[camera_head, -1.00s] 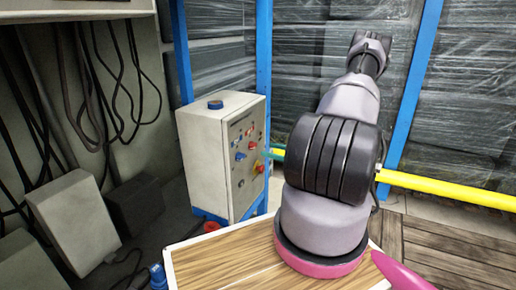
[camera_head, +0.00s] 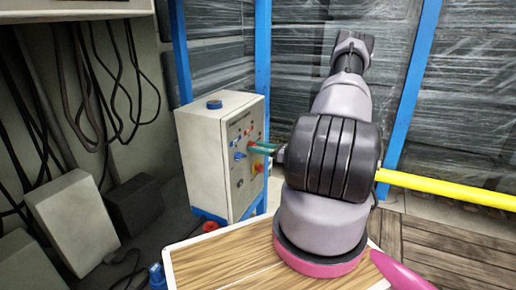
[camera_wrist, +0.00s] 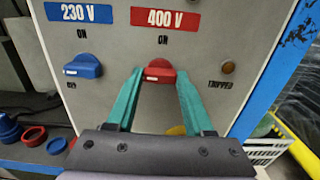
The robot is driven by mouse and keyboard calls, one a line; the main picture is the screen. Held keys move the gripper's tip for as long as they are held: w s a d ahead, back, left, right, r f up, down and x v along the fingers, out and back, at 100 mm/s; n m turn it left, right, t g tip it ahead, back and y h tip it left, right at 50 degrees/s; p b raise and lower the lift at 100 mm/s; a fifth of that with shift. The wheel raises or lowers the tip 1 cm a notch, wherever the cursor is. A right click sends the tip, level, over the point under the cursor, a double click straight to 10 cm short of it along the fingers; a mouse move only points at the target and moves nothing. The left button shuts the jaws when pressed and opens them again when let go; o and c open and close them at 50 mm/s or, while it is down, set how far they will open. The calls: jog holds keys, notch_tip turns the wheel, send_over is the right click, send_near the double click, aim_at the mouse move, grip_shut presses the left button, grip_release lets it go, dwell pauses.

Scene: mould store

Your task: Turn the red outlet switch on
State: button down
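The red outlet switch (camera_wrist: 160,70) is on the front of a pale control box (camera_head: 205,150), under a red "400 V" label with "ON" above the knob. Its white mark is at the lower left of the knob. In the head view, the switch is mostly hidden by my fingers. My gripper (camera_wrist: 160,73) has its teal fingers apart, one tip on each side of the red knob. I cannot tell whether they touch it. The fingers also show at the panel in the head view (camera_head: 262,148).
A blue switch (camera_wrist: 83,66) under "230 V" sits to the left, its white mark towards "OFF". A "tripped" lamp (camera_wrist: 228,67) is on the right. A blue post (camera_head: 263,60) stands behind the box. A yellow bar (camera_head: 450,190) extends at right.

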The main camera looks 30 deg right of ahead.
jog(key=shift+m, duration=0.4)
jog(key=m, duration=1.3)
jog(key=shift+d, duration=0.1)
jog(key=shift+m, duration=2)
jog(key=shift+f, duration=0.1)
jog(key=shift+c, duration=1.4)
grip_release()
